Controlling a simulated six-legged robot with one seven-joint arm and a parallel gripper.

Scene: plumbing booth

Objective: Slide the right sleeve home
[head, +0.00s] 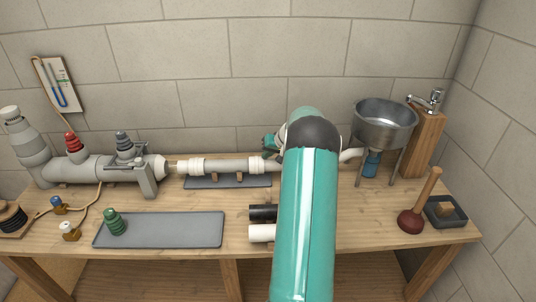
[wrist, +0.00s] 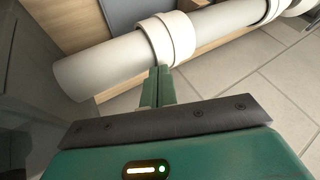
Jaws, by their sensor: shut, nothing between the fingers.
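A pale grey pipe (head: 230,166) lies level at the back of the bench. A white left sleeve (head: 196,167) is around its left end, and the white right sleeve (head: 257,164) is around it further right. My arm hides what lies just right of that sleeve. My gripper (head: 270,143) is beside and slightly above the right sleeve, partly hidden by my arm. In the wrist view my gripper (wrist: 158,85) is shut and empty. Its fingertips are at the edge of a white sleeve (wrist: 166,38) on a pipe (wrist: 100,68); I cannot tell whether they touch.
A grey valve assembly (head: 85,168) stands left. A metal basin (head: 384,120) stands right, with a white bend (head: 350,155) beside it. A plunger (head: 411,220), a black tube (head: 262,212), a white tube (head: 261,233) and a green fitting (head: 114,222) on a grey mat (head: 180,230) are in front.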

